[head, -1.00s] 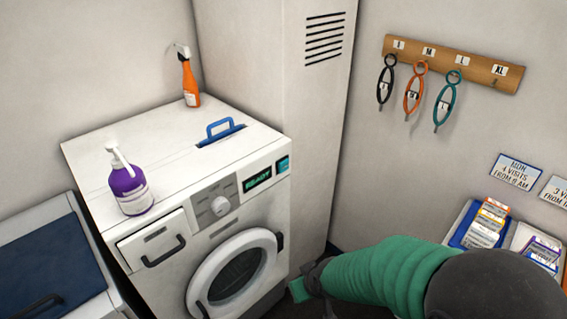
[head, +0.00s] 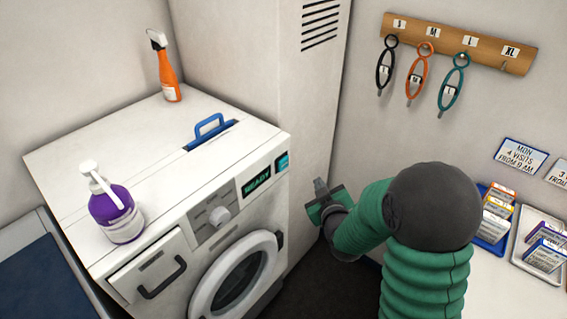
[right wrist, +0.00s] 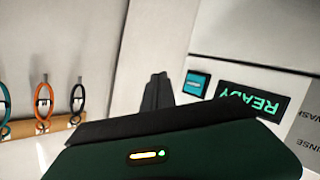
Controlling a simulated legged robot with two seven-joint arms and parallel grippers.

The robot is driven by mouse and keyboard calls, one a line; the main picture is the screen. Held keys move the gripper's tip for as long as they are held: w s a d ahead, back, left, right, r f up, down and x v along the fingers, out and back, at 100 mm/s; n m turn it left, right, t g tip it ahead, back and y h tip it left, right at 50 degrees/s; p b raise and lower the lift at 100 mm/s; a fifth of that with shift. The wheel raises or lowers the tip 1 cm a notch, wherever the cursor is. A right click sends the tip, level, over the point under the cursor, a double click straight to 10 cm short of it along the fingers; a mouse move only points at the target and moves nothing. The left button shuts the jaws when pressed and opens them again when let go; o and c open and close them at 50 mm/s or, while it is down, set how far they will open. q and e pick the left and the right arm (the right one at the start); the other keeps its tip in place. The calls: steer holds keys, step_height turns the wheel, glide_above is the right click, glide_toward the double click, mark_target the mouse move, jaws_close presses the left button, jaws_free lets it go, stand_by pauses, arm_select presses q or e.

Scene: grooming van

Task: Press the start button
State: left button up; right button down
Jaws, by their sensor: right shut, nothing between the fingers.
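The white washing machine (head: 165,240) stands at the left in the head view. Its front panel carries a lit display (head: 256,182) reading READY, and to the right of it a small teal button (head: 283,161), likely the start button. The right wrist view also shows the button (right wrist: 196,84) and the display (right wrist: 252,101), upside down. My right gripper (head: 319,184) is shut and empty, to the right of the panel, apart from the button. Its fingers (right wrist: 158,91) point up in the right wrist view, left of the button. My left gripper is out of view.
A purple pump bottle (head: 116,212), an orange spray bottle (head: 168,75) and a blue handle (head: 209,127) are on the machine's top. A tall pale cabinet (head: 315,100) stands behind. Loops hang from a wooden rack (head: 459,43). Boxes in trays (head: 540,265) stand at the right.

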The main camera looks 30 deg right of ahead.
glide_toward(288, 163)
steer(key=w+d+f, duration=0.2)
steer(key=w+d, duration=0.1)
steer(key=w, duration=0.1)
steer(key=shift+a+f+p, duration=0.1)
steer(key=shift+a+p, duration=0.05)
steer(key=shift+p, duration=0.25)
stand_by(1.8)
steer(key=shift+w+a, duration=0.2)
steer(key=shift+w, duration=0.1)
steer(key=shift+w+a, duration=0.15)
steer(key=shift+w, duration=0.35)
stand_by(0.6)
steer(key=shift+s, duration=0.1)
steer(key=shift+s+d, duration=0.35)
steer(key=shift+s, duration=0.45)
